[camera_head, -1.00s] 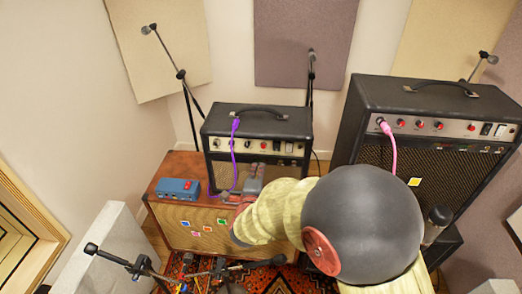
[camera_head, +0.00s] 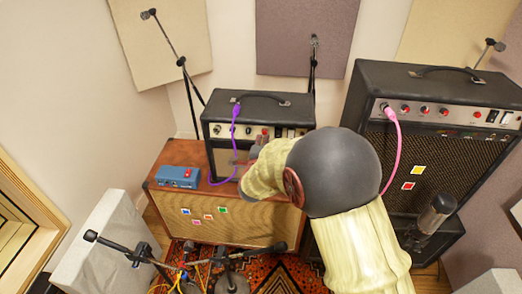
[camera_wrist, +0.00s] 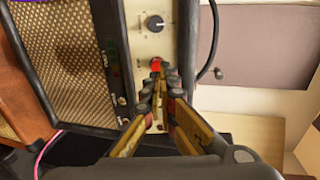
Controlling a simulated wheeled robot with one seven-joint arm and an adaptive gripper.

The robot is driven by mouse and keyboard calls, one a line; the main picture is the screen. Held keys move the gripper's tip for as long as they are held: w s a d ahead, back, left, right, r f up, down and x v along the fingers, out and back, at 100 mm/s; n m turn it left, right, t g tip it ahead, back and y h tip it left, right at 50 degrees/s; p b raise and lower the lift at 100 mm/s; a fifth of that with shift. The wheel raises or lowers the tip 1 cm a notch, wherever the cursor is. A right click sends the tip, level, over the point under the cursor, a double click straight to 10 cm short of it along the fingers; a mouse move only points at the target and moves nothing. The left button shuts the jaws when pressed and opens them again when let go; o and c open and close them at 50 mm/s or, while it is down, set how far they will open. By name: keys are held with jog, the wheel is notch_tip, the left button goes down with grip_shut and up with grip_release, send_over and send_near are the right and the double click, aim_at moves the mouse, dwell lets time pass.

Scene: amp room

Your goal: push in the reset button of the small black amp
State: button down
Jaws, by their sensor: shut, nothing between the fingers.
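The small black amp (camera_head: 262,108) sits on a brown cabinet, its pale control panel facing the room. In the wrist view the amp's panel (camera_wrist: 145,42) runs up the picture beside its woven grille. A red button (camera_wrist: 156,65) on the panel shows just beyond my fingertips, partly covered by them. It also shows small in the head view (camera_head: 265,131). My gripper (camera_wrist: 163,80) is shut and empty, its tips close to the red button. I cannot tell whether they touch it.
A blue box (camera_head: 177,176) stands on the brown cabinet (camera_head: 175,203). A larger black amp (camera_head: 432,88) with a pink cable (camera_head: 397,150) stands right. Microphone stands are in front and behind.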

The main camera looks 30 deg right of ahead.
aim_at(264, 132)
jog(key=shift+b+x, duration=0.3)
jog(key=shift+x, duration=1.45)
jog(key=shift+w, duration=0.1)
jog(key=shift+w+d+f+b, duration=0.25)
jog(key=shift+w+d+b, duration=0.15)
jog(key=shift+b, duration=0.3)
jog(key=shift+w+d+b, duration=0.1)
jog(key=shift+w+b, duration=0.1)
jog(key=shift+b, duration=0.1)
jog(key=shift+r, duration=0.3)
jog(key=shift+w+r, duration=0.1)
jog(key=shift+r, duration=0.05)
